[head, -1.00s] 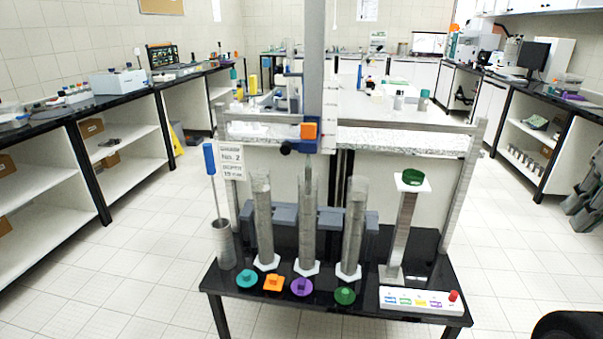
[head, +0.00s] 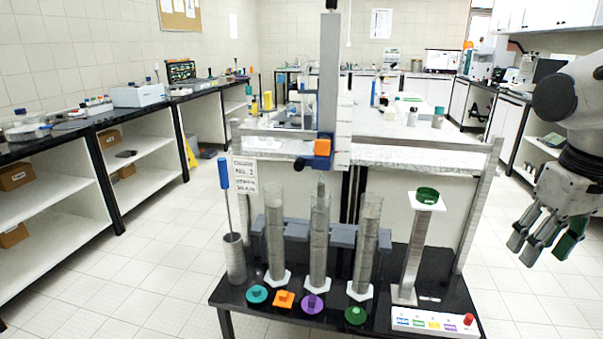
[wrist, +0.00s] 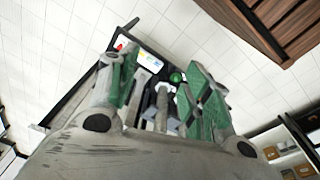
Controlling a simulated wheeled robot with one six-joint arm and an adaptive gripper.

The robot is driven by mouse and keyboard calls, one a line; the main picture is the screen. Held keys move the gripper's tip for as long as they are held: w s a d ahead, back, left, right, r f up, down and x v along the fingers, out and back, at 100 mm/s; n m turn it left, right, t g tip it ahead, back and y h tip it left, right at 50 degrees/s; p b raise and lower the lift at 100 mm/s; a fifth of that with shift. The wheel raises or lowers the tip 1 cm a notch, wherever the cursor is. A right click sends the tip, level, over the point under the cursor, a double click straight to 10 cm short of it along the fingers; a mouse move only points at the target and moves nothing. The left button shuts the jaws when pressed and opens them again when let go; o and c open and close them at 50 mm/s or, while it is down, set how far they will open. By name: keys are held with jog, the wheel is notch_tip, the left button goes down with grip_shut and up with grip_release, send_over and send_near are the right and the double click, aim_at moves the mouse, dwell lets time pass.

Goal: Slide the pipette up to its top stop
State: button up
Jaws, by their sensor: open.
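The pipette carriage, with an orange block (head: 322,147) and a dark blue part below it, sits on the tall grey vertical rail (head: 329,70) in the head view. A thin pipette stem (head: 320,188) hangs under it and reaches the mouth of the middle cylinder (head: 319,240); how deep it goes is unclear. My gripper (head: 545,240) is at the right, well apart from the pipette, and points down. It is open and empty. In the wrist view its green-padded fingers (wrist: 157,85) are spread, with part of the bench between and beyond them.
More clear cylinders (head: 276,240) stand on the black table (head: 262,318), behind coloured stoppers (head: 313,304). A holder with a blue-handled rod (head: 234,258) is left. A stand with a green cup (head: 427,195) and a button panel (head: 432,322) lie between the rail and my gripper.

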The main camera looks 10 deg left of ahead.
jog(key=w+a+f+n+h, duration=0.5)
jog(key=w+a+n+h, duration=0.25)
jog(key=w+n, duration=0.3)
jog(key=n+t+y, duration=0.7)
jog(key=n+t, duration=1)
jog(key=n, duration=0.8)
send_near(299, 168)
jog(key=w, duration=0.9)
jog(key=shift+w+d+r, duration=0.1)
jog(key=shift+w+r, duration=0.05)
jog(key=shift+w, duration=0.15)
jog(key=shift+r, duration=0.1)
grip_shut()
